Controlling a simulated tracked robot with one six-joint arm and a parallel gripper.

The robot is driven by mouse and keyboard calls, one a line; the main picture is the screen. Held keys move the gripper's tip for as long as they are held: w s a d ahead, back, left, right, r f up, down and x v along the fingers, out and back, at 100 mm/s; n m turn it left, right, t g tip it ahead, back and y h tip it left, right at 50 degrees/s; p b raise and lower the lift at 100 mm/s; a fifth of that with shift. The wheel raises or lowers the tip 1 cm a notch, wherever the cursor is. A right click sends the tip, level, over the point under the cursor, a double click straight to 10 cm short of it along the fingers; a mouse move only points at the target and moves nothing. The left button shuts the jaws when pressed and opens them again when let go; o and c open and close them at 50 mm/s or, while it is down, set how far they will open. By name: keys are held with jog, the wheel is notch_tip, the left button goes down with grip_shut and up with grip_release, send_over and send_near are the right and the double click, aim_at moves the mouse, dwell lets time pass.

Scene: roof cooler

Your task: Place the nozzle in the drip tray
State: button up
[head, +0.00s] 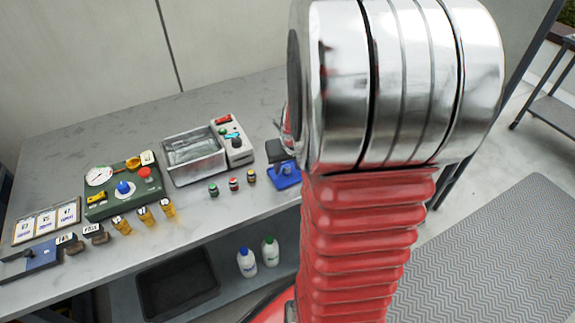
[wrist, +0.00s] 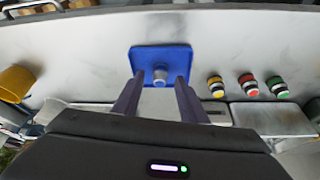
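A blue square tray (wrist: 170,53) lies on the grey counter; I take it to be the drip tray. It also shows in the head view (head: 288,181), beside my arm. A small grey cylindrical piece (wrist: 159,77), apparently the nozzle, is at the tray's middle in the wrist view. My gripper (wrist: 160,82) is open, with one dark finger on each side of this piece and a visible gap to both. Whether the piece touches the tray is hard to tell. In the head view a dark part of my gripper (head: 278,150) shows just above the tray; my arm hides the rest.
Yellow, red and green capped pieces (wrist: 247,86) stand beside the tray. A metal basin (head: 193,158), a grey control box (head: 237,148) and a green gauge panel (head: 108,198) stand farther left. A yellow cup-like object (wrist: 16,82) is at the wrist view's left.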

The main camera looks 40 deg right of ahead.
jog(key=shift+r, duration=0.1)
jog(key=v, duration=1.2)
dwell(0.7)
jog(key=s+a+r+n, duration=0.2)
jog(key=a, duration=0.6)
jog(key=s+a+r+n+t+y, duration=0.1)
jog(key=a+r, duration=0.1)
jog(key=a, duration=0.6)
jog(key=s+a+r+n+y, duration=0.1)
jog(key=s+a+n, duration=0.1)
jog(key=a, duration=0.7)
jog(key=shift+s+r+n+t, duration=0.3)
jog(key=shift+r, duration=0.1)
